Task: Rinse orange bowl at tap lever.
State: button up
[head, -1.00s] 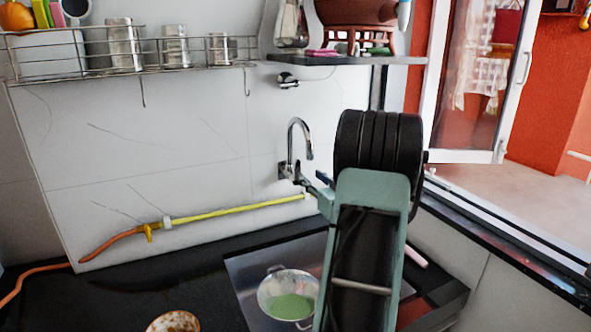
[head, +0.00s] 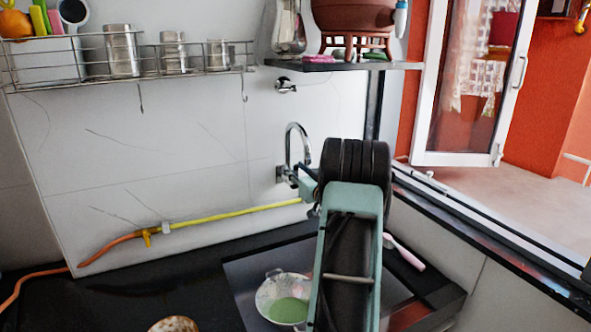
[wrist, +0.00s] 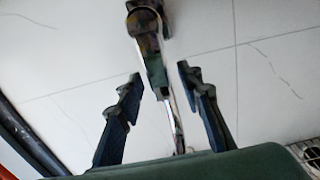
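The chrome tap (head: 299,140) with a curved spout stands out from the wall, just left of my arm in the head view. In the wrist view, the tap (wrist: 169,95) shows between the fingers of my gripper (wrist: 160,74). The fingers are apart, with no visible contact on the tap. I cannot clearly make out the lever. In the head view most of my gripper is hidden behind my arm. A brownish-orange bowl (head: 173,324) sits at the bottom edge of the head view, mostly cut off.
A metal pot with green contents (head: 284,299) stands in the dark sink (head: 243,276). A yellow and orange hose (head: 225,214) runs left from the tap. A pink-handled item (head: 408,255) lies right of my arm. A shelf (head: 345,66) and wire rack (head: 130,68) hang above.

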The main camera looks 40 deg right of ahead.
grip_shut()
jog(key=shift+d, duration=0.1)
dwell(0.4)
jog(key=shift+s+d+f+m+p, duration=0.15)
jog(key=shift+d+m+p, duration=0.2)
jog(key=shift+m, duration=0.5)
jog(key=shift+s+d+m+p, duration=0.1)
jog(key=shift+d+m+p, duration=0.1)
jog(key=shift+d+m, duration=0.45)
jog(key=shift+a, duration=0.25)
grip_release()
jog(key=shift+s, duration=0.1)
jog(key=v, duration=1.2)
